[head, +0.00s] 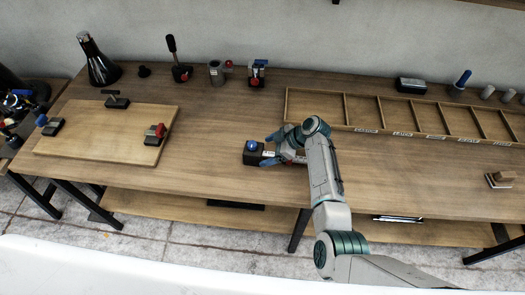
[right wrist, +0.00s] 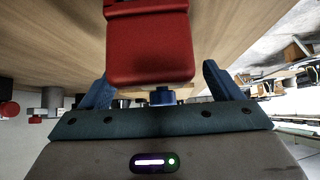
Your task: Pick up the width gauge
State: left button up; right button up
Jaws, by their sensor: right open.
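A small black block with a round blue knob (head: 252,149) lies on the wooden workbench (head: 215,150), near the middle. I take it to be part of the width gauge, but cannot tell for sure. My right gripper (head: 270,149) is open beside and partly over it, with its blue fingers pointing left. In the right wrist view a large red block (right wrist: 149,48) fills the space in front of the open blue fingers (right wrist: 160,88). A small blue piece (right wrist: 162,97) shows below it. Contact is not clear. My left gripper is out of view.
A wooden board (head: 95,135) with clamp-like tools lies left. A divided tray (head: 340,97) lies right. A dark flask (head: 98,62), a lever tool (head: 178,60) and other small devices stand along the back. The bench between board and gripper is clear.

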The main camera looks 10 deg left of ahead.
jog(key=shift+w+a+f, duration=0.1)
jog(key=shift+a+f, duration=0.35)
jog(key=shift+f, duration=0.1)
jog(key=shift+c, duration=0.3)
jog(key=shift+r, duration=0.1)
jog(key=c, duration=1.5)
